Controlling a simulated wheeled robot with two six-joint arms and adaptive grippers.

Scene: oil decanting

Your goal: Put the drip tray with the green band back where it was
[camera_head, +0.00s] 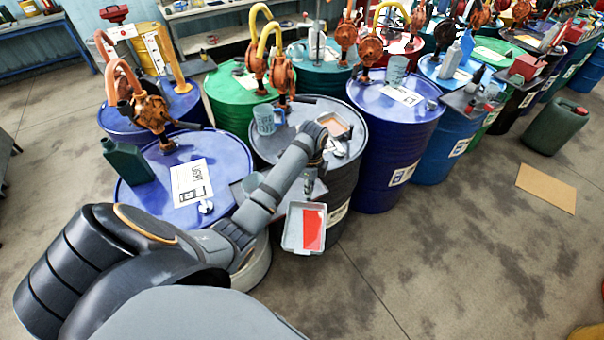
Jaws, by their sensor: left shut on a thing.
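My left arm reaches in from the lower left, bends over the dark-topped drum (275,153), and its wrist points down. My left gripper (308,194) is small and partly hidden by its own wrist. It is shut at the far edge of a light grey tray (291,238) with a red area inside. The tray hangs in front of the drum's side, above the floor. I see no green band on it. A second small tray (346,131) with a tan inside lies on the dark drum top. My right gripper is not in view.
A blue drum (225,153) with a white label sheet stands to the left, bearing a dark green can (127,160). A clear blue jug (266,120) stands on the dark drum. More drums with pumps run right. Cardboard (546,188) lies on open floor.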

